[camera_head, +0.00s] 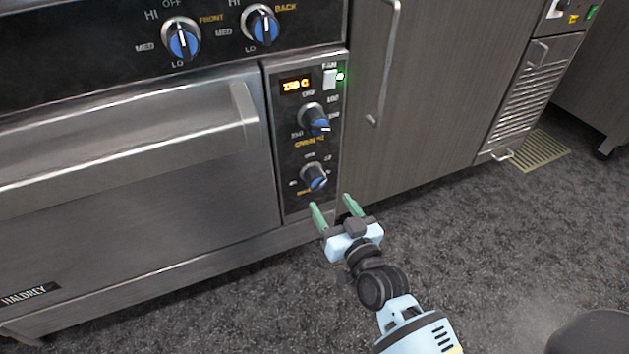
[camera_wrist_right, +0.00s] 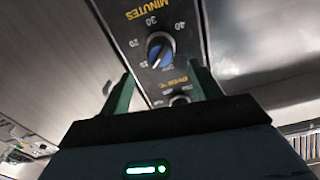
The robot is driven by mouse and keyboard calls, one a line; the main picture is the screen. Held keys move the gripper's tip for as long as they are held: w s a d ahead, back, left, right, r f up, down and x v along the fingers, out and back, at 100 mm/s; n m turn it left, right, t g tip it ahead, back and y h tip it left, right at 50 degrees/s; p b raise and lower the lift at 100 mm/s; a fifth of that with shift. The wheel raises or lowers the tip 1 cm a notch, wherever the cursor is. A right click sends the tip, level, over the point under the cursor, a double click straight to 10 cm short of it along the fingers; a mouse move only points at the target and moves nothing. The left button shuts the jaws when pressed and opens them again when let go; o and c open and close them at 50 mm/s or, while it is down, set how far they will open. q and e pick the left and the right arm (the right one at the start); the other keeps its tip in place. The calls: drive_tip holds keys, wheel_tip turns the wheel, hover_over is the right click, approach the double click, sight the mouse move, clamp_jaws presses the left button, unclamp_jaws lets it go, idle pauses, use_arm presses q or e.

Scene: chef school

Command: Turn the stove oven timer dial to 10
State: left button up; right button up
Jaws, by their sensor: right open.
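The timer dial (camera_head: 313,177) is the lower knob on the oven's narrow control panel, black with a blue face. In the right wrist view the timer dial (camera_wrist_right: 160,50) appears with the word MINUTES and marks 10, 20, 30 and 40 around it. Its exact pointer setting is hard to read. My right gripper (camera_head: 334,205) is open, its green fingers just below and to the right of the dial in the head view. In the wrist view the fingers of my gripper (camera_wrist_right: 158,76) point towards the panel, with nothing between them. My left gripper is out of view.
The temperature dial (camera_head: 314,118) sits above the timer dial, under a lit display (camera_head: 296,85) and a fan switch (camera_head: 330,79). The oven door handle (camera_head: 130,145) juts out at left. A cabinet (camera_head: 430,90) stands at right. The floor (camera_head: 240,315) in front is clear.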

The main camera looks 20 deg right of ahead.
sight(320, 186)
drive_tip(key=w+b, duration=0.3)
drive_tip(key=w, duration=0.3)
drive_tip(key=shift+w+a, duration=0.15)
drive_tip(key=shift+w, duration=0.7)
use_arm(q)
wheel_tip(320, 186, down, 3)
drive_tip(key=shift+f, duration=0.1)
